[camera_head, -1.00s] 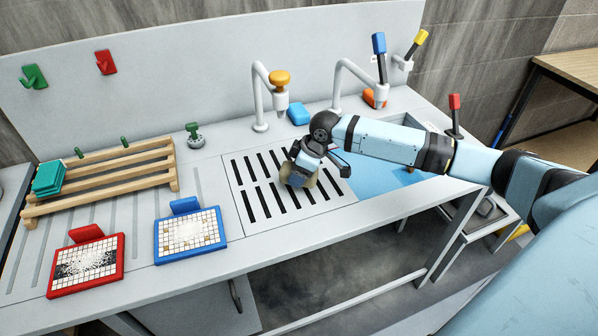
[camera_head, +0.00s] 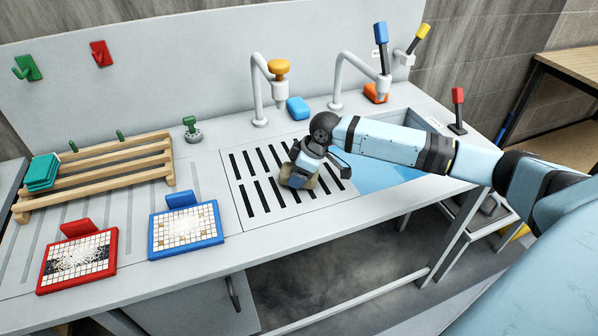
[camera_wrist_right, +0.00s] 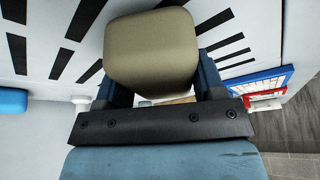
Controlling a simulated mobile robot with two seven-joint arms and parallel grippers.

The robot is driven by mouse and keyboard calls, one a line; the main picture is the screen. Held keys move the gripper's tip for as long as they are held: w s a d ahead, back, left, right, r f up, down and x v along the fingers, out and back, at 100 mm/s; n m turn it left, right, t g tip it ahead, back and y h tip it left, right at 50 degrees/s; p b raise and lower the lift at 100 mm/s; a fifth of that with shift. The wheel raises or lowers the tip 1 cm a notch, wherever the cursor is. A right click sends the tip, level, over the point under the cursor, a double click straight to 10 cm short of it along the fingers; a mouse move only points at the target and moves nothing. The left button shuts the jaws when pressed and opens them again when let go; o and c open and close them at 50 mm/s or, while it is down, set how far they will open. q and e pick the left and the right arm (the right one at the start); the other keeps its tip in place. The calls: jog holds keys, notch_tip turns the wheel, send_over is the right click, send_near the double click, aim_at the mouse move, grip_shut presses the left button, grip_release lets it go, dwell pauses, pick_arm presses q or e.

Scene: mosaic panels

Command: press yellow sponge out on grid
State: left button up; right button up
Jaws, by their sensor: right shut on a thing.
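The yellow sponge (camera_wrist_right: 150,50) shows as a dull olive-beige block between the fingers of my right gripper in the right wrist view. In the head view my right gripper (camera_head: 298,179) is low over the slotted grid (camera_head: 290,209), and only small edges of the sponge (camera_head: 311,184) show around it. The gripper is shut on the sponge. I cannot tell whether the sponge touches the grid or how hard it is squeezed. The grid's dark slots also show behind the sponge in the right wrist view. My left gripper is not in view.
A blue panel (camera_head: 184,241) and a red panel (camera_head: 77,265), both with white smears, lie left of the grid. A wooden rack (camera_head: 110,176) holds teal cloths (camera_head: 42,172). A blue sponge (camera_head: 298,108) and two taps stand behind; the basin (camera_head: 385,177) is at right.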

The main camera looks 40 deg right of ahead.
jog(key=shift+f, duration=0.55)
dwell(0.4)
jog(key=shift+s+f, duration=0.1)
jog(key=shift+f, duration=0.15)
dwell(1.3)
notch_tip(320, 180, up, 2)
jog(key=p, duration=0.2)
jog(key=shift+r+p, duration=0.2)
jog(key=shift+p, duration=0.1)
notch_tip(320, 180, up, 3)
jog(key=p, duration=0.3)
jog(key=shift+r+p, duration=0.15)
jog(key=shift+p, duration=0.15)
jog(key=shift+r+p, duration=0.85)
jog(key=shift+p, duration=0.05)
